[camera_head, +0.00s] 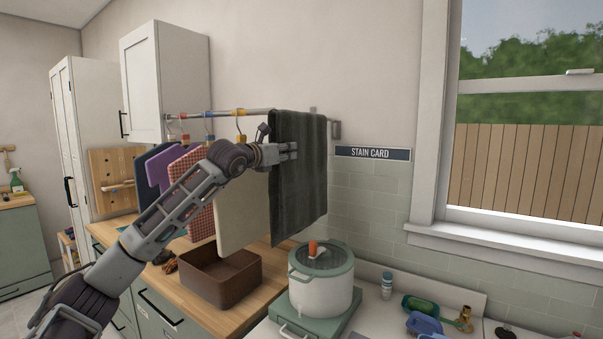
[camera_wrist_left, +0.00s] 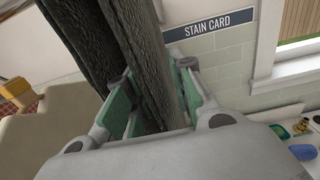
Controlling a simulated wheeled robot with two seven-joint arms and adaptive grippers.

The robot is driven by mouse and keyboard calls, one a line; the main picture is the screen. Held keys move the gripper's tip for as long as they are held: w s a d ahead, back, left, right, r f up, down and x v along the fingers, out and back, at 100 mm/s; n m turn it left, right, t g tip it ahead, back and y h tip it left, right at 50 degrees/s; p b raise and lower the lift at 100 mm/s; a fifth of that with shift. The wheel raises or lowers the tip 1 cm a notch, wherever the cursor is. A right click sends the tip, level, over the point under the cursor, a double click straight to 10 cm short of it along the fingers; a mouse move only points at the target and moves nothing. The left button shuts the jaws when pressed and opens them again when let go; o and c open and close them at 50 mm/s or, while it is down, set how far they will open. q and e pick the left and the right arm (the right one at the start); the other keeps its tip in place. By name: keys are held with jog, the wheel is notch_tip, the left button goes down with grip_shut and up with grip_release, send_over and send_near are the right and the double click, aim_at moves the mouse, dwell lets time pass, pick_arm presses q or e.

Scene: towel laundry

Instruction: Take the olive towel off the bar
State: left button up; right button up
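The olive towel (camera_head: 300,190), dark grey-green, hangs folded over the wall bar (camera_head: 225,112) at its right end. It also shows in the left wrist view (camera_wrist_left: 148,50), its two hanging layers running down from the top. My left gripper (camera_head: 291,150) is at the towel's upper part, just below the bar. In the left wrist view its green-padded fingers (camera_wrist_left: 157,76) stand apart, with a towel layer between them and gaps beside it. The far side of the towel is hidden. My right gripper is not in view.
Several other cloths, including a cream one (camera_head: 240,215), hang left of the towel. A brown bin (camera_head: 222,278) stands on the wooden counter below. A white pot (camera_head: 321,285) with a green lid stands to its right. A stain card sign (camera_head: 373,153) is on the wall.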

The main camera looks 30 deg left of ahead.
pick_arm(q)
jog(key=shift+w+p, duration=0.9)
jog(key=shift+w, duration=1)
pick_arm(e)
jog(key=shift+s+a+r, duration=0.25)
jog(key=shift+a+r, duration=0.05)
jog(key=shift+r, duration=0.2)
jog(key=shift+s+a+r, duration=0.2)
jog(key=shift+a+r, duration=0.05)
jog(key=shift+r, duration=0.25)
pick_arm(q)
grip_shut()
jog(key=shift+r, duration=0.25)
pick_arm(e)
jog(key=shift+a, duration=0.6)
